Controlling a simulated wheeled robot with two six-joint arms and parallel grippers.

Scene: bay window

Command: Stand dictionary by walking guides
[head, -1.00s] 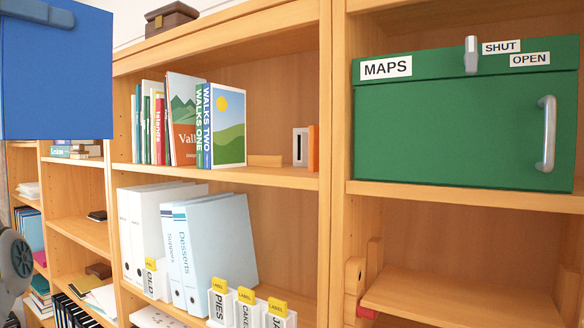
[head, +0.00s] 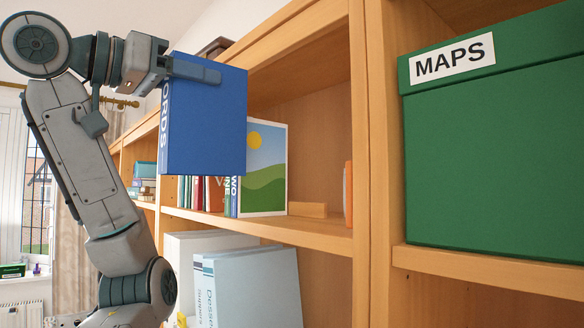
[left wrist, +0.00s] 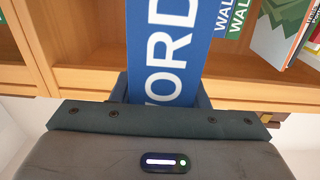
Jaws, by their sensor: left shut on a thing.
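My left gripper (head: 198,70) is shut on a blue dictionary (head: 208,120) near its top edge and holds it upright in the air, in front of the shelf. Letters ending in "ORDS" run down its spine, and the spine also shows in the left wrist view (left wrist: 165,50). The walking guides (head: 235,194), with blue and green spines, stand on the shelf behind and below it, partly hidden by the dictionary. Their spines also show in the left wrist view (left wrist: 230,18). My right gripper is not in view.
Right of the guides the shelf (head: 320,230) has bare room, with a low wooden block (head: 307,209) and an orange item (head: 348,193) near the upright. A green MAPS box (head: 490,150) fills the right bay. Pale binders (head: 250,285) stand below.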

